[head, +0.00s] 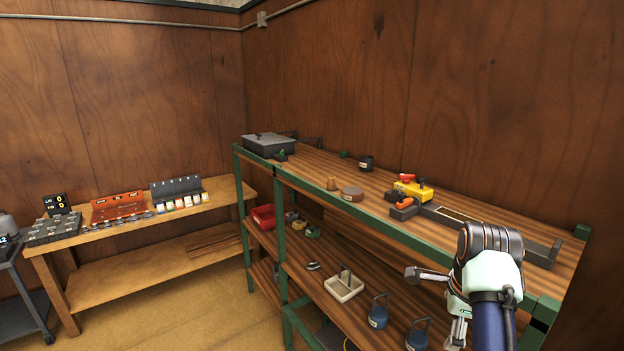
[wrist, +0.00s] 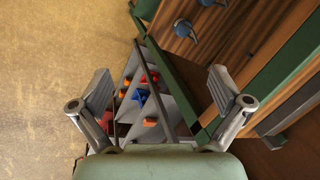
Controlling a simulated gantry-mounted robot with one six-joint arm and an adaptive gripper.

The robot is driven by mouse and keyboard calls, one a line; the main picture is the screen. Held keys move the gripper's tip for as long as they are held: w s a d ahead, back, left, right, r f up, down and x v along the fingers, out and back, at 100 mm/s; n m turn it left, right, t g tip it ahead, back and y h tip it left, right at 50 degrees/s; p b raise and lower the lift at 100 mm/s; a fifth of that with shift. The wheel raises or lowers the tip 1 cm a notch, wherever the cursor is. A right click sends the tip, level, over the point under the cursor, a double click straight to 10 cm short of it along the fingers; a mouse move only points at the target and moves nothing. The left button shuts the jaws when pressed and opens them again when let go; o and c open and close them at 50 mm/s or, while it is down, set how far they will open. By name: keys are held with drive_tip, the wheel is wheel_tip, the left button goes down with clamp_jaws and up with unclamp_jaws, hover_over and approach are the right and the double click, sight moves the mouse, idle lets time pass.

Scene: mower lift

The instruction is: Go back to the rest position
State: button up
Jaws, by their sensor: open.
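My gripper (head: 436,301) is at the lower right of the head view, in front of the green-framed shelf (head: 345,218). Its fingers are spread apart. In the wrist view my gripper (wrist: 162,95) shows both fingers wide open with nothing between them. Beyond the fingers I see a grey surface (wrist: 133,72) with several red, orange and blue items on it. The fingers appear apart from the shelf, though the exact gap is hard to tell.
The shelf top holds a yellow and red tool (head: 412,188), a dark case (head: 268,144) and small pots. Blue weights (head: 378,312) and a white tray (head: 344,286) stand lower. A wooden bench (head: 130,240) is at left. Open floor (head: 190,315) lies between.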

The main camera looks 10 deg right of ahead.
drive_tip(key=w+a+f+n+t+p, duration=0.1)
drive_tip(key=a+f+n+t, duration=0.2)
drive_tip(key=a+n, duration=0.5)
drive_tip(key=w+a+f+n+t, duration=0.15)
drive_tip(key=a+f+n, duration=0.3)
drive_tip(key=a, duration=0.75)
drive_tip(key=s+a+r+n+t+y, duration=0.1)
drive_tip(key=s+a+r+n+t, duration=0.1)
drive_tip(key=s+a+n, duration=0.4)
drive_tip(key=s+a+r+n+t+p, duration=0.1)
drive_tip(key=s+a+r+n+t, duration=0.2)
drive_tip(key=s+a+n, duration=0.3)
drive_tip(key=s+a, duration=0.5)
drive_tip(key=shift+t+y, duration=0.35)
drive_tip(key=shift+y, duration=0.05)
drive_tip(key=shift+w+d+n, duration=0.1)
drive_tip(key=shift+n, duration=0.15)
drive_tip(key=shift+c, duration=0.2)
